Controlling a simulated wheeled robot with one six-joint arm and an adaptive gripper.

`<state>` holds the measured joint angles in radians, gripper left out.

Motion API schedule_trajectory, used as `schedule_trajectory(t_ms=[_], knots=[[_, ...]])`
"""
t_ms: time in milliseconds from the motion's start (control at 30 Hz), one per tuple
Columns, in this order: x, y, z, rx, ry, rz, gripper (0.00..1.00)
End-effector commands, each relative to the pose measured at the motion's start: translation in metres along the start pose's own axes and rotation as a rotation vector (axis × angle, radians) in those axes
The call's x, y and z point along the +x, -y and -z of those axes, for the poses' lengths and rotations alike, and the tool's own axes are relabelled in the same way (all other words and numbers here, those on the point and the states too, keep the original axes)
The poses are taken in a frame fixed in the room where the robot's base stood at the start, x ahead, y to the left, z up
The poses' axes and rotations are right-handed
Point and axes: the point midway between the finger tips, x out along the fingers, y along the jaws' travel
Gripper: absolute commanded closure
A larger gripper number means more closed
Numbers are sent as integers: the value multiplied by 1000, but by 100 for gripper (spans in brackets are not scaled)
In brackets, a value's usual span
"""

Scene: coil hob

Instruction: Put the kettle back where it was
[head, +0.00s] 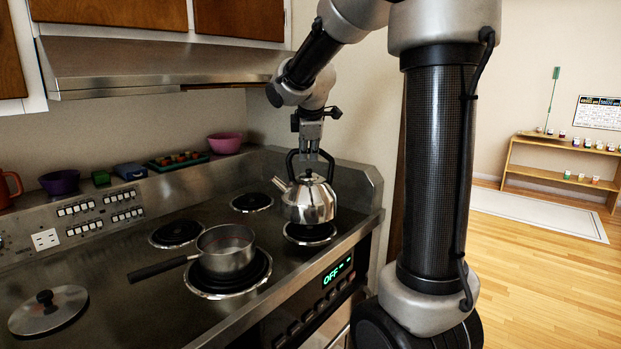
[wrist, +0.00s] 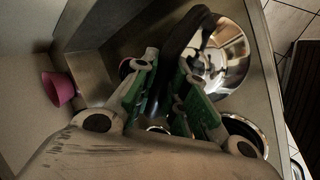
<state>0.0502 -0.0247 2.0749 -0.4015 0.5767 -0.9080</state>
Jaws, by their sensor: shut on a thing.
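The shiny steel kettle (head: 312,203) has a black arched handle (head: 291,163) and a spout pointing left. In the head view it is upright at the front right burner (head: 310,235), whose dark coil shows below its base. I cannot tell whether it rests on the coil or hangs just above it. My gripper (head: 311,153) points down from above and is shut on the handle. In the wrist view the dark handle runs between the green-padded fingers (wrist: 165,85), with the kettle's round body (wrist: 222,58) beyond them.
A saucepan (head: 226,248) stands on the front left burner, its handle to the left. A lid (head: 48,309) lies at the hob's left. Two back burners (head: 252,202) are empty. Bowls (head: 225,143) and small items line the back ledge under the hood (head: 160,65).

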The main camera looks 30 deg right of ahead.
Motion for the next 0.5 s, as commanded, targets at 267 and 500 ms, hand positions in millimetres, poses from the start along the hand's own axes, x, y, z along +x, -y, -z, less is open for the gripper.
schedule_trajectory(t_ms=[267,500], knots=[[28,18,0,-1,1,-1,100],[39,25,0,1,-1,-4,100]])
